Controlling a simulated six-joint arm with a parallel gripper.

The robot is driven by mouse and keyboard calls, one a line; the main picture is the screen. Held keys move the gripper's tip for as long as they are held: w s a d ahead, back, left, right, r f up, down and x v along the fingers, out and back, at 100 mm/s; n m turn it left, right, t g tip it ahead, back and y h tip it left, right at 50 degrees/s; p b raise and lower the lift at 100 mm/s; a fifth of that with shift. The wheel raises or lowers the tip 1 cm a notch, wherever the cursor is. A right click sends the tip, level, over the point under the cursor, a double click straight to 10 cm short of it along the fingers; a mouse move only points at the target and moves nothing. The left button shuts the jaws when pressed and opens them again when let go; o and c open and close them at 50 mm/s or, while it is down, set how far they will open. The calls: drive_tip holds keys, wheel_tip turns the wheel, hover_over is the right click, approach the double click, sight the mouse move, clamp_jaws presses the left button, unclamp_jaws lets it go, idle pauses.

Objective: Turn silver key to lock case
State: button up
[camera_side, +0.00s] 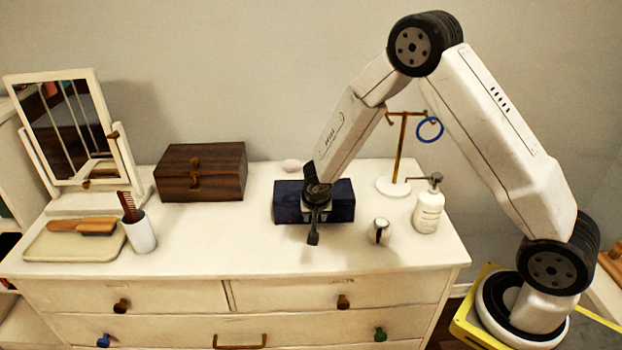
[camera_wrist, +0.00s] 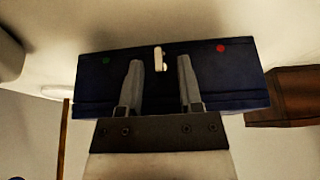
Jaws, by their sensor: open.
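The dark blue case (camera_side: 341,203) stands on the dresser top. In the wrist view the case (camera_wrist: 225,88) shows its front, with a green dot (camera_wrist: 106,60) at left and a red dot (camera_wrist: 221,48) at right. The pale silver key (camera_wrist: 159,58) sits between the dots, its long side roughly vertical in that picture. My gripper (camera_wrist: 160,64) is open, with one finger on each side of the key and a gap to both. In the side view my gripper (camera_side: 314,238) is at the front of the case and hides the key.
A wooden box (camera_side: 218,170), a mirror (camera_side: 68,130), a tray with a brush (camera_side: 60,243) and a cup with a comb (camera_side: 140,234) stand to the left. A small metal cylinder (camera_side: 379,232), a pump bottle (camera_side: 428,211) and a stand with a blue ring (camera_side: 430,130) are to the right.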

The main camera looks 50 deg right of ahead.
clamp_jaws()
